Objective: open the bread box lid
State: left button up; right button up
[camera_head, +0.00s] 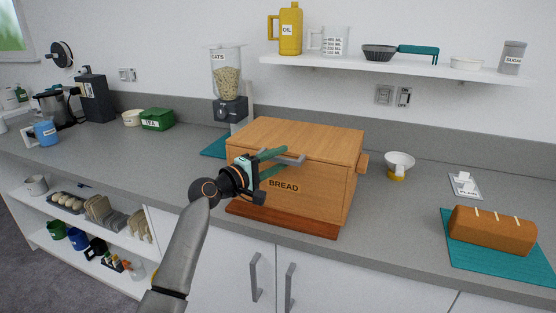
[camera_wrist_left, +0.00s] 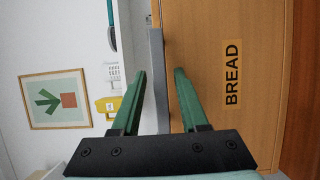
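The wooden bread box (camera_head: 325,190) stands on the counter with a "BREAD" label on its front, and its lid (camera_head: 300,136) is closed. A grey bar handle (camera_head: 297,161) sits at the upper front of the box. My left gripper (camera_head: 284,159) is at this handle, one green finger above it and one below. In the left wrist view, the grey handle (camera_wrist_left: 157,75) runs between the spread fingers of my left gripper (camera_wrist_left: 160,72), with gaps on both sides. The "BREAD" label (camera_wrist_left: 232,74) shows to the right. My right gripper is not in view.
A wall shelf (camera_head: 400,69) hangs above, holding a yellow oil jug (camera_head: 290,30). A bread loaf (camera_head: 492,231) lies on a teal mat (camera_head: 470,262) farther right.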

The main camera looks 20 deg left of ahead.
pick_arm(q)
grip_shut()
dwell(1.2)
